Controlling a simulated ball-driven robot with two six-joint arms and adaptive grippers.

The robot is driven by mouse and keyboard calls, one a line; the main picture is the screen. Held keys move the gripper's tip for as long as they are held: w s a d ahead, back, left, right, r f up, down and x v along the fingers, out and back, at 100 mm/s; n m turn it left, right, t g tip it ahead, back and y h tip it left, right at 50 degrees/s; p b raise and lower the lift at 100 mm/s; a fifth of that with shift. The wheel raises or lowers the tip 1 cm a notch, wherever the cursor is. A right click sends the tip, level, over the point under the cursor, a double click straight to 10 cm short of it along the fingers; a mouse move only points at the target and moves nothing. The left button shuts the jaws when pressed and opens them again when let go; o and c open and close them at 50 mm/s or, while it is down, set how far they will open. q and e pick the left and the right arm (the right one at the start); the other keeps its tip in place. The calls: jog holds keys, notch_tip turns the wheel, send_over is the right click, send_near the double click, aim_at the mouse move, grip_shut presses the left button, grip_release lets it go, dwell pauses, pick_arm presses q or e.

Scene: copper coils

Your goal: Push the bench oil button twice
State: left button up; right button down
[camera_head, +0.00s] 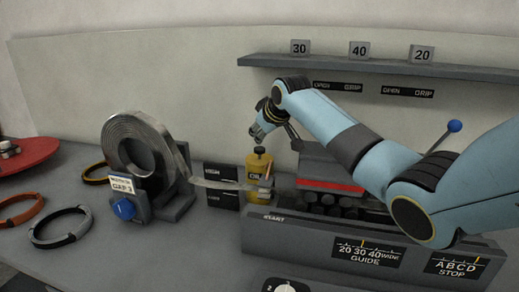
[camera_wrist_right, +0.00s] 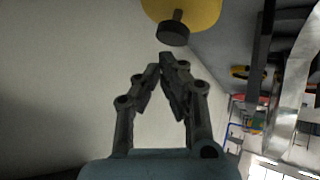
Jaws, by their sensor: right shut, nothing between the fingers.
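The yellow oil can (camera_head: 259,168), labelled OIL, stands upright on the bench left of the grey machine. Its black button (camera_head: 260,150) is on top. In the wrist view, the can (camera_wrist_right: 200,10) is at the top edge and the black button (camera_wrist_right: 173,34) points toward my fingers. My right gripper (camera_head: 258,137) is over the button, pointing down. In the wrist view the right gripper (camera_wrist_right: 160,66) is shut and empty, its tips just short of the button in the picture; contact cannot be told. My left gripper is not in view.
The machine (camera_head: 290,235) with guide and stop scales lies under my right arm. A coil of metal strip (camera_head: 130,130) stands left, its strip running toward the can. A blue knob (camera_head: 124,208) and loose rings (camera_head: 60,227) are farther left. A shelf (camera_head: 460,71) runs behind.

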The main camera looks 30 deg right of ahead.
jog(key=shift+f, duration=0.1)
dwell(0.6)
jog(key=shift+f, duration=0.35)
jog(key=shift+f, duration=0.2)
dwell(0.3)
